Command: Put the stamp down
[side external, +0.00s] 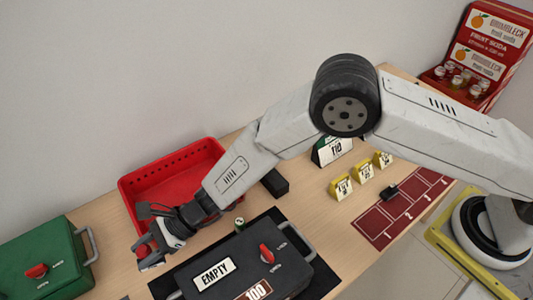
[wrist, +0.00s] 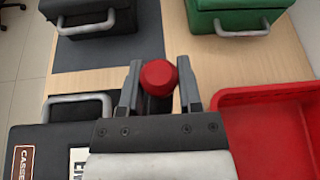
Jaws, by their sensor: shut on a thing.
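The stamp shows as a red rounded knob (wrist: 158,77) between my fingertips in the wrist view; its lower part is mostly hidden. My gripper (wrist: 160,88) is shut on it. In the side external view my gripper (side external: 150,260) reaches down at the lower left, with a bit of the red stamp (side external: 143,250) showing at the fingers. It is between the red tray (side external: 130,205) and the black case marked EMPTY (side external: 240,270). Whether the stamp touches the counter cannot be told.
A green case (side external: 40,255) stands at the left. A black block (side external: 275,183) and a small can (side external: 239,224) are near the EMPTY case. Yellow number markers (side external: 363,172) and a red gridded mat (side external: 410,205) lie right. Bare counter (side external: 110,245) shows left of my gripper.

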